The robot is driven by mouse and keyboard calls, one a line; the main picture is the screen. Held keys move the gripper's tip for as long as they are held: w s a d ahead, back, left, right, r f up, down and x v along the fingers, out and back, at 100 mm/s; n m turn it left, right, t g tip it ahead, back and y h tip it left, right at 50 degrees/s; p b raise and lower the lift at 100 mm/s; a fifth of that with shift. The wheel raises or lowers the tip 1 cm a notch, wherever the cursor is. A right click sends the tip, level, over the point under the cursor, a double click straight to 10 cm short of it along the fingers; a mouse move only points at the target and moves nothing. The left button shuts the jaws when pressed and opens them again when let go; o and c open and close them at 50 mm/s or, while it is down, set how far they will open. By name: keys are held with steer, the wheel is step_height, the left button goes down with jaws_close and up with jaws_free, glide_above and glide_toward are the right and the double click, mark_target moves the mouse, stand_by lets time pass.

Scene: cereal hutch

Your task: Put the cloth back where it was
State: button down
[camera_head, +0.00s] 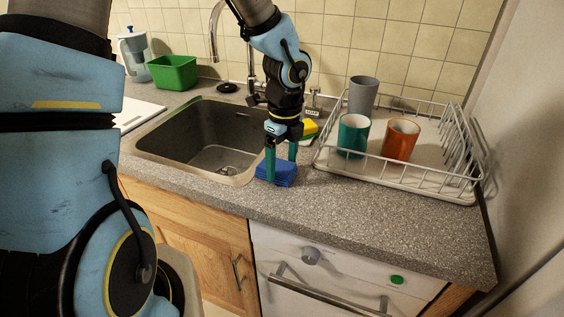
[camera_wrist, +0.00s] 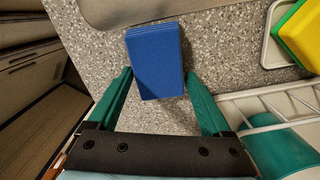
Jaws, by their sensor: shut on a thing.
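The cloth (camera_head: 282,174) is a blue folded block at the counter's front, just right of the sink. In the wrist view the cloth (camera_wrist: 155,60) lies between the two green fingers. My gripper (camera_head: 281,169) points down and is shut on the cloth, one finger at each side; it also shows in the wrist view (camera_wrist: 159,75). The cloth is on the counter or very close above it; I cannot tell which. The near finger hides part of the cloth in the head view.
The sink (camera_head: 205,140) is left of the cloth. A wire dish rack (camera_head: 400,178) with grey, teal and orange cups stands to the right. A yellow and green sponge (camera_head: 309,128) sits behind my gripper. A green tub (camera_head: 172,72) and a jug (camera_head: 135,55) stand at back left. The front right counter is clear.

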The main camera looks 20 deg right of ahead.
mark_target(284, 167)
jaws_free()
steer(key=shift+f, duration=0.1)
step_height(284, 167, up, 12)
steer(key=w+a+f+n, duration=0.1)
steer(key=a+f+n, duration=0.1)
steer(key=a+n, duration=1.1)
steer(key=w+a+f+n+t, duration=0.1)
steer(key=a+n, duration=1.2)
steer(key=n, duration=0.3)
steer(key=shift+a+f+h, duration=0.25)
steer(key=shift+f+h, duration=0.05)
steer(key=shift+f, duration=0.1)
steer(key=shift+w, duration=0.15)
